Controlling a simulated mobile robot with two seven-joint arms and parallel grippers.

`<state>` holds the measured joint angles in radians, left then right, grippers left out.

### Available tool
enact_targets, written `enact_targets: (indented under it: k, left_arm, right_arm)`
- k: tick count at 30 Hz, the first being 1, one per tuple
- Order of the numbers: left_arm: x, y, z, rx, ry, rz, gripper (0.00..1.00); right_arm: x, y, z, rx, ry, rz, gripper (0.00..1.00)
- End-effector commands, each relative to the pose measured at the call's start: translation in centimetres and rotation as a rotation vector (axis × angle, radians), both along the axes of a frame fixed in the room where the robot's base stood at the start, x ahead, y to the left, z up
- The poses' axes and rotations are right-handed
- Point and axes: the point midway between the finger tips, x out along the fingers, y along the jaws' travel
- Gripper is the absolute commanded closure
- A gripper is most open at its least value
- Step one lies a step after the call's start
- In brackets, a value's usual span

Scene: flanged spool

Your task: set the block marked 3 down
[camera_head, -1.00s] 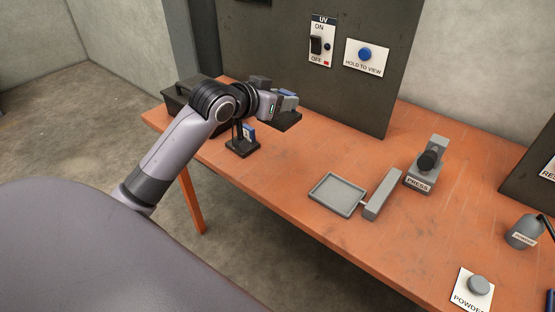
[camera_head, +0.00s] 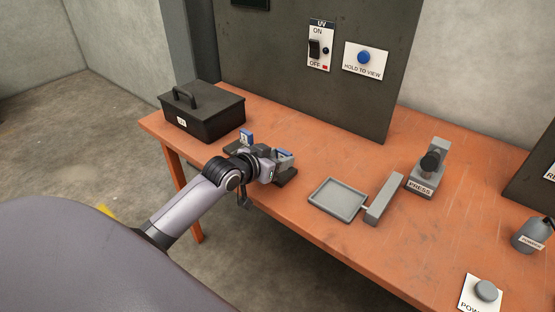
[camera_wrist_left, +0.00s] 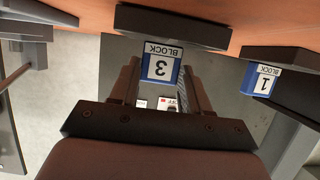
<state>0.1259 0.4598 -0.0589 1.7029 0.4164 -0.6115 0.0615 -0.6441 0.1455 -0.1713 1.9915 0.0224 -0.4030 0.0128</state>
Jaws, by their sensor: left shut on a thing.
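The block marked 3 (camera_wrist_left: 160,62) is blue and white, with its label upside down in the left wrist view. It sits between the fingers of my left gripper (camera_wrist_left: 158,85). In the head view my left gripper (camera_head: 272,165) is low over the left part of the table, shut on this block (camera_head: 284,155). A dark flat base (camera_head: 287,176) shows under the block; I cannot tell whether it touches the table. The block marked 1 (camera_wrist_left: 262,80) stands to the right in the wrist view. In the head view it (camera_head: 246,136) is just behind the gripper. My right gripper is not in view.
A black toolbox (camera_head: 203,112) stands at the table's back left. A grey tray (camera_head: 337,199) with a grey bar (camera_head: 383,199) beside it lies right of the gripper, and the press (camera_head: 428,170) is beyond. The orange table (camera_head: 320,150) is clear between gripper and wall panel.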

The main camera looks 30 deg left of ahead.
Motion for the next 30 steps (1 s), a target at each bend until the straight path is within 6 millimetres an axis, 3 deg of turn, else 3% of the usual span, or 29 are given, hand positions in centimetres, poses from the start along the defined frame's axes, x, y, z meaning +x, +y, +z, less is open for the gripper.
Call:
enact_targets:
  k: [11,12,13,14,24,30]
  left_arm:
    - [0.1,0.0,-0.1,0.0,-0.007,0.0,1.0]
    - [0.0,0.0,-0.3,0.0,-0.001,0.0,0.41]
    - [0.0,0.0,-0.3,0.0,-0.001,0.0,0.31]
    - [0.0,0.0,-0.3,0.0,0.0,0.0,0.28]
    - [0.0,0.0,0.2,0.0,-0.002,0.0,0.28]
    - [-1.8,0.2,0.8,0.001,0.001,0.0,0.28]
  right_arm:
    - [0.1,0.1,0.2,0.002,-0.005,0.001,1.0]
    - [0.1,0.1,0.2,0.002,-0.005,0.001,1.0]
    - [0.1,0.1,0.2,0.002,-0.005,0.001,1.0]
    - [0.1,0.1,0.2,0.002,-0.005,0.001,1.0]
    - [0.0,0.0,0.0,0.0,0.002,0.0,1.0]
    - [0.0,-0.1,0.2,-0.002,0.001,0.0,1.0]
